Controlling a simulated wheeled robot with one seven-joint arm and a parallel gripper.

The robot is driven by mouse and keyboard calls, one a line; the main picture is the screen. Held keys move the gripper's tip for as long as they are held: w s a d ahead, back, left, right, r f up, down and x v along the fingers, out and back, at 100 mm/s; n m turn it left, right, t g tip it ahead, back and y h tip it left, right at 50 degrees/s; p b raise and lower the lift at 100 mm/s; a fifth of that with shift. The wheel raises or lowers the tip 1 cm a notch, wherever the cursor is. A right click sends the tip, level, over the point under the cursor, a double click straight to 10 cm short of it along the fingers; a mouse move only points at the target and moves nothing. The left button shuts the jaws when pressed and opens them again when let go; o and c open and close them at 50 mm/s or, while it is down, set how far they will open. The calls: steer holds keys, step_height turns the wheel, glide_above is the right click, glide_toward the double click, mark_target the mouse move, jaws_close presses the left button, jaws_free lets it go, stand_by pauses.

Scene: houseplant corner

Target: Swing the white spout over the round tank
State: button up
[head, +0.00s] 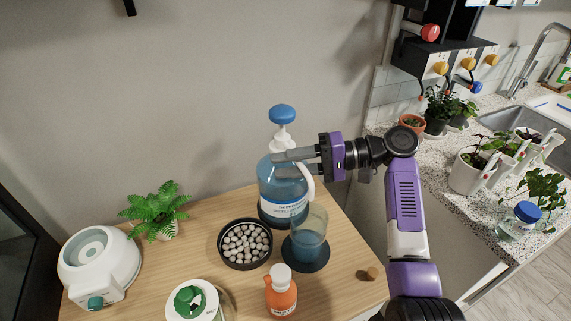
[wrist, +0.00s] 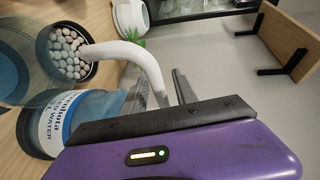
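The white spout (head: 308,181) curves out from the top of a large blue bottle (head: 271,188) with a blue-topped white pump. It also shows in the wrist view (wrist: 142,59). The round tank, a clear glass cylinder (head: 309,238) with bluish contents, stands in front of the bottle on a dark round mat (head: 311,266). The spout's tip appears near the tank's rim; I cannot tell whether it is over the opening. My gripper (head: 276,164) is open at the bottle's top, with its grey fingers on either side of the spout's base. Contact is unclear.
A black bowl of pale pebbles (head: 245,262), an orange bottle (head: 281,292), a white-lidded jar (head: 191,300), a fern (head: 156,211) and a white appliance (head: 100,262) share the wooden table. A small cork (head: 373,272) lies near its right edge.

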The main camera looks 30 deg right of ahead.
steer(key=v, duration=0.7)
steer(key=shift+s+d+b, duration=0.2)
steer(key=shift+d+b, duration=0.15)
steer(key=shift+b, duration=0.05)
steer(key=shift+r, duration=0.1)
stand_by(0.3)
